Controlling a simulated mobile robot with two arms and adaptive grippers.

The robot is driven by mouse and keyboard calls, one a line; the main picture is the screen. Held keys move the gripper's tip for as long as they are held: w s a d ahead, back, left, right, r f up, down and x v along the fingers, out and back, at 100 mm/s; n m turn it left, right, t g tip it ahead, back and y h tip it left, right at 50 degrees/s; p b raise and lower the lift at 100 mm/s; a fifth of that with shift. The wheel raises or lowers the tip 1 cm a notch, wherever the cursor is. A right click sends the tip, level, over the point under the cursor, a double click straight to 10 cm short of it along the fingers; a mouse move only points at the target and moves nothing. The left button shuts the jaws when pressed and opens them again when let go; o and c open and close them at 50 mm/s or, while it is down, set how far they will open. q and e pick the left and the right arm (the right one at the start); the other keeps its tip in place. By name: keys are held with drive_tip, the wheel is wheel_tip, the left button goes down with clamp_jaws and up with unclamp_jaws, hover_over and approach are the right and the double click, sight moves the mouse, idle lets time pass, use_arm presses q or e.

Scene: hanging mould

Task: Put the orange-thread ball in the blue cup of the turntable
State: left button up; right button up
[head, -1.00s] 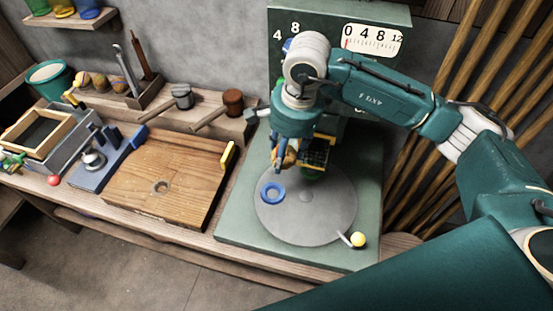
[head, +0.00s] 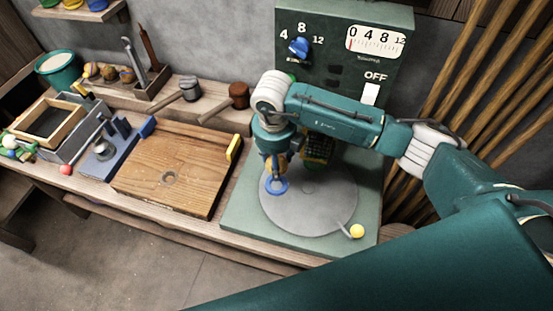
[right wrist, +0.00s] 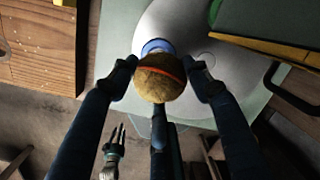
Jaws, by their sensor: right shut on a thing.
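A brown ball with an orange-red thread band (right wrist: 160,78) is held between the fingers of my right gripper (right wrist: 160,80). In the head view the right gripper (head: 275,168) hangs over the left part of the grey turntable (head: 310,208), by the blue cup (head: 276,187). In the right wrist view the blue cup (right wrist: 157,46) is partly hidden behind the ball, which overlaps its near rim; the height between them is unclear. My left gripper (right wrist: 112,135) shows low in the right wrist view, fingers apart and empty, away from the turntable; it is not in the head view.
A green panel with a blue knob (head: 299,47), a dial (head: 376,41) and an OFF switch (head: 370,94) stands behind the turntable. A net-like yellow-and-dark object (head: 318,148) is right of the gripper. A yellow-knobbed lever (head: 357,231) sits at the front. A wooden board (head: 175,175) lies left.

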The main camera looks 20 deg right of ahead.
wheel_tip(320, 180, down, 7)
drive_tip(key=b, duration=0.4)
drive_tip(key=shift+r+b, duration=0.15)
drive_tip(key=shift+b, duration=0.15)
drive_tip(key=shift+f+b, duration=0.55)
drive_tip(key=shift+f, duration=0.1)
drive_tip(key=shift+f, duration=0.1)
drive_tip(key=o, duration=1.6)
drive_tip(key=shift+c, duration=0.2)
